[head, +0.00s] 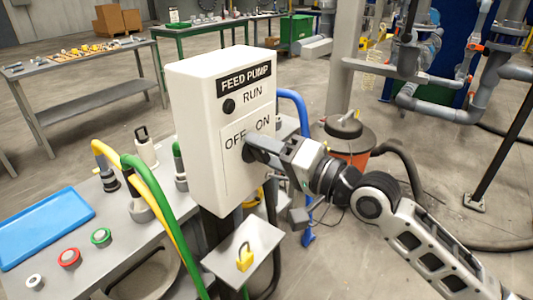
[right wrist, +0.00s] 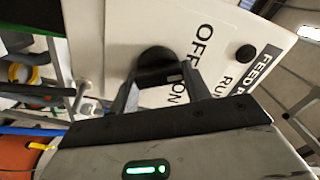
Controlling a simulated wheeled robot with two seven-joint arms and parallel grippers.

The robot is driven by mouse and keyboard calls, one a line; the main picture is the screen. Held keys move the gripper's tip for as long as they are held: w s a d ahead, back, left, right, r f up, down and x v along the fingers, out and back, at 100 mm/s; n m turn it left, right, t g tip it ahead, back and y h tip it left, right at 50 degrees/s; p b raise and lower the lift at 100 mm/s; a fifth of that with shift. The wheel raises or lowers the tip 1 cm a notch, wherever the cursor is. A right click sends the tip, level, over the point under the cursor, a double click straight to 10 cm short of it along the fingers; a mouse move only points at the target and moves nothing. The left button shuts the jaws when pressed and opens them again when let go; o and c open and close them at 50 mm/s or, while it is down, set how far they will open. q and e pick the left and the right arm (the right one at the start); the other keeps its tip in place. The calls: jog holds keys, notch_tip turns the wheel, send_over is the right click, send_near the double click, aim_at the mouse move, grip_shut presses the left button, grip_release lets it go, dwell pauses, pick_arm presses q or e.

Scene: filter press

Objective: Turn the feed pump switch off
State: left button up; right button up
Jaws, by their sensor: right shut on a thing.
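The feed pump box (head: 205,125) is a white cabinet with a black FEED PUMP label. Its black rotary switch shows between my fingers in the right wrist view (right wrist: 155,62), below the OFF and ON lettering in the head view. My right gripper (head: 252,146) reaches the panel from the right and is shut on the switch knob; its fingers also show in the right wrist view (right wrist: 160,88). A small pale mark on the knob lies on the side near ON. The RUN lamp (head: 229,106) looks dark. My left gripper is out of view.
A yellow padlock (head: 245,258) lies on a small shelf below the box. Yellow and green hoses (head: 158,200) run close to its left. A bench with a blue tray (head: 45,226) stands at left. A blue pipe (head: 300,110) and an orange-black vacuum (head: 350,142) stand at right.

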jog(key=shift+n, duration=1.4)
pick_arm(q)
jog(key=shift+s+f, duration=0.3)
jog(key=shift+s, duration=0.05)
pick_arm(e)
jog(key=shift+n, duration=0.3)
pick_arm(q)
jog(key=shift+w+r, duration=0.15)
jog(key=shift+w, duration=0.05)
pick_arm(e)
jog(key=shift+c, duration=0.2)
jog(key=o, duration=1)
pick_arm(q)
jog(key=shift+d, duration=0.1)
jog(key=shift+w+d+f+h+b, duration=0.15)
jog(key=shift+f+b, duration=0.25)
jog(key=shift+b, duration=0.85)
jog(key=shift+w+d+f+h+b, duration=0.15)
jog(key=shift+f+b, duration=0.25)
jog(key=shift+b, duration=0.85)
pick_arm(e)
jog(key=v, duration=1.6)
